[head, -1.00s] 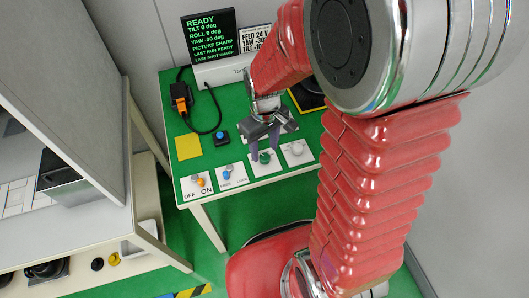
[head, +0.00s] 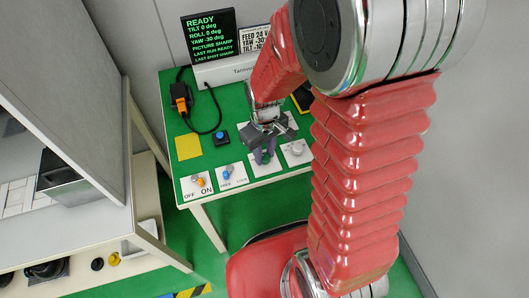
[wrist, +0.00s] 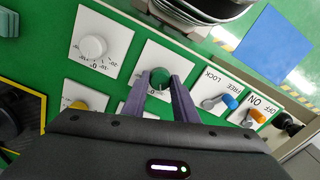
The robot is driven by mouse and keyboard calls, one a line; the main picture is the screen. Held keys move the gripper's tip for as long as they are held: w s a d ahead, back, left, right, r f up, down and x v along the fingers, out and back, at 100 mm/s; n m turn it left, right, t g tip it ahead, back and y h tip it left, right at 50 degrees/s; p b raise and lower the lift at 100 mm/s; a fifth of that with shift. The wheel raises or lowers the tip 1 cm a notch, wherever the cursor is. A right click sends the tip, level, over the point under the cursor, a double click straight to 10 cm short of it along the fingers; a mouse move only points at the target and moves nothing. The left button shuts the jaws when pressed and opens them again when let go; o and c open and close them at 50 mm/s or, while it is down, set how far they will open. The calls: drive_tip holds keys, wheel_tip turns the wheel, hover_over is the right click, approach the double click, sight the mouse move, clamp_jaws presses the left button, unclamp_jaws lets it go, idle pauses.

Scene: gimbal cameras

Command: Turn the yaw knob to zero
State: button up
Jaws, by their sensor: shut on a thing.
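The green knob (wrist: 160,76) stands on a white plate with a printed scale. I cannot read which axis it is labelled for. My gripper (wrist: 161,83) has a finger on each side of the green knob and is shut on it. In the head view my gripper (head: 263,157) hides most of this knob. A white knob (wrist: 93,46) on a plate with a scale around 0 is beside it; it also shows in the head view (head: 296,149). The screen (head: 211,37) reads READY, tilt 0, roll 0 and yaw -30 deg.
A blue FREE/LOCK switch (head: 226,174) and an orange OFF/ON switch (head: 198,180) sit left of the knob on the green table.

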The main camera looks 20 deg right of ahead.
drive_tip(key=c, duration=0.4)
drive_tip(key=shift+m, duration=2.9)
drive_tip(key=o, duration=1)
drive_tip(key=shift+o, duration=0.2)
drive_tip(key=shift+r, duration=0.15)
